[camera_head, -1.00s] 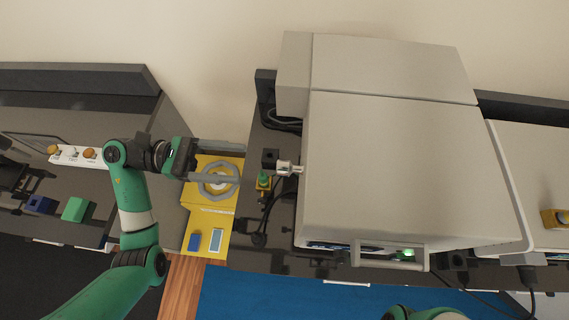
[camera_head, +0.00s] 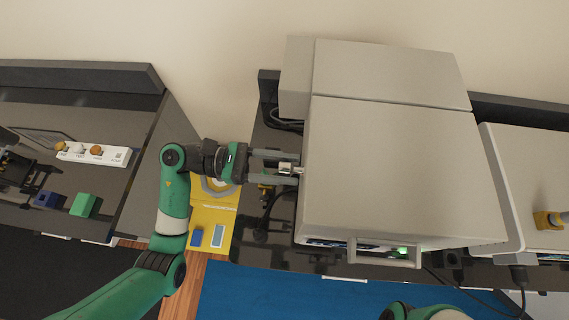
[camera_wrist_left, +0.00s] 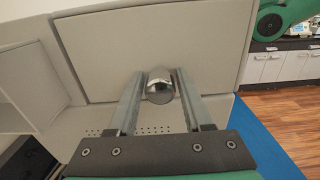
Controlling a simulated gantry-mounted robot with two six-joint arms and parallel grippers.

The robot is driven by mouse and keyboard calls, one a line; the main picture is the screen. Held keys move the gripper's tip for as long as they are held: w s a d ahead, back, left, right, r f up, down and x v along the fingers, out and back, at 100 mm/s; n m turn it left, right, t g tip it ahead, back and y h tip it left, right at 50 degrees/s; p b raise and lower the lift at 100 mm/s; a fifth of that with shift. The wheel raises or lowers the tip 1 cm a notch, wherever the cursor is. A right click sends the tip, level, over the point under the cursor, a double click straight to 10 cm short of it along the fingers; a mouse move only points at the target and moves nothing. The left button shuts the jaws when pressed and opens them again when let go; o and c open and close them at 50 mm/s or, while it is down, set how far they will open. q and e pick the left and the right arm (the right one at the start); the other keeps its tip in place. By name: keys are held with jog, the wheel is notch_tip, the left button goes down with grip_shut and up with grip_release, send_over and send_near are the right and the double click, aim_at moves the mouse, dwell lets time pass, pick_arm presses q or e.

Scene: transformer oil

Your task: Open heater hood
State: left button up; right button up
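The heater hood (camera_head: 400,170) is a large light-grey box on the dark bench, and its lid appears closed. It also shows in the left wrist view (camera_wrist_left: 150,50). A short metal knob (camera_head: 286,168) sticks out from the hood's left side. In the left wrist view the knob (camera_wrist_left: 160,86) is a shiny cylinder. My left gripper (camera_head: 285,167) is open, with one finger on each side of the knob; narrow gaps seem to show beside it. My right gripper is out of view; only part of my right arm shows at the bottom edge.
A yellow device (camera_head: 212,215) with a round ring stands left of the hood, partly under my left arm. A front handle (camera_head: 385,252) is on the hood. A white power strip (camera_head: 95,154) and a green block (camera_head: 84,204) lie on the left bench. Another grey unit (camera_head: 520,180) stands at right.

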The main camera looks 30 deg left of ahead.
pick_arm(q)
grip_shut()
dwell(1.1)
